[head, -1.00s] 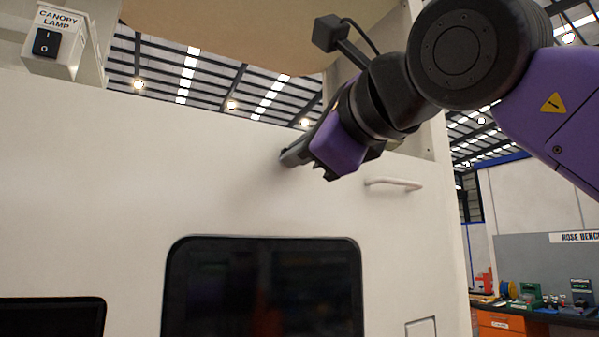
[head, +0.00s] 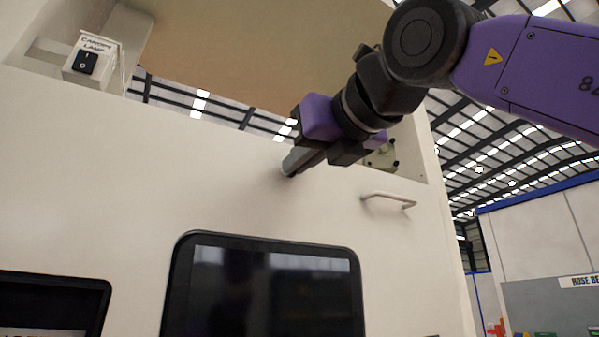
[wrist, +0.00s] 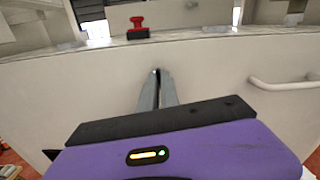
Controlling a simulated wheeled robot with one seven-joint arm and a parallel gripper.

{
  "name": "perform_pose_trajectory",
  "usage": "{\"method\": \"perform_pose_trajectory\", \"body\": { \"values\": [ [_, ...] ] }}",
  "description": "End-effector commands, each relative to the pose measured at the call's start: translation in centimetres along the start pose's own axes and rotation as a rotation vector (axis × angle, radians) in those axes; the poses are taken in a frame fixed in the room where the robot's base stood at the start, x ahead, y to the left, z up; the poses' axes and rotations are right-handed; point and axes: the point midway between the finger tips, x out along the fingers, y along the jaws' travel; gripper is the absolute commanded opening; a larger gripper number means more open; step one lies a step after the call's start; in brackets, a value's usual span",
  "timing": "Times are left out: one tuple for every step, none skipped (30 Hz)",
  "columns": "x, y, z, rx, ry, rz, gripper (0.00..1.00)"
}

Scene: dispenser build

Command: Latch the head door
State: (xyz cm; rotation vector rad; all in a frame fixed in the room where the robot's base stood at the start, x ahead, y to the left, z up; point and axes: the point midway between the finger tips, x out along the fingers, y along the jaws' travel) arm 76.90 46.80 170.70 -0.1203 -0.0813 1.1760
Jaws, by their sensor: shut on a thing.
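The white panel (head: 110,165), which I take for the head door, fills most of the head view and also the wrist view (wrist: 60,90). My gripper (head: 288,170) points at its upper part, left of a pale bar handle (head: 388,199). In the wrist view my gripper's fingers (wrist: 157,78) are together, with their tips at the panel face. What they grip is small and hidden between the tips; I cannot make out its shape. The bar handle (wrist: 285,84) stands apart, to the right of my fingers.
A dark screen (head: 265,285) is set in the panel below my gripper. A canopy lamp switch box (head: 93,60) is at the upper left. In the wrist view, a red and black item (wrist: 138,28) stands beyond the panel's top edge. A bench area lies at far right.

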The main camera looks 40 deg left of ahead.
Motion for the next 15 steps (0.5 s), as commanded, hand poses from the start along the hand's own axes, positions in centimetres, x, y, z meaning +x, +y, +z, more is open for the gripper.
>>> {"method": "perform_pose_trajectory", "body": {
  "values": [
    [0.02,0.03,-0.34,0.027,0.003,0.0,0.0],
    [0.03,0.01,-0.34,0.042,0.003,-0.001,0.0],
    [0.04,-0.02,-0.33,0.062,0.003,-0.001,0.0],
    [0.04,-0.02,-0.31,0.073,0.003,-0.001,0.0],
    [0.04,-0.01,-0.29,0.085,0.003,-0.001,0.0],
    [0.04,0.01,-0.26,0.099,0.003,-0.001,0.0],
    [0.04,0.02,-0.25,0.108,0.003,-0.001,0.0],
    [0.04,0.02,-0.24,0.116,0.003,0.0,0.0],
    [0.05,0.02,-0.22,0.127,0.003,0.0,0.0],
    [0.05,0.01,-0.21,0.133,0.003,0.0,0.0],
    [0.05,0.0,-0.21,0.137,0.003,0.0,0.0],
    [0.06,-0.01,-0.2,0.143,0.003,0.0,0.0],
    [0.06,-0.02,-0.19,0.146,0.003,0.0,0.0],
    [0.06,-0.02,-0.19,0.149,0.003,0.0,0.0],
    [0.06,-0.03,-0.18,0.152,0.003,0.0,0.0]
  ]
}}
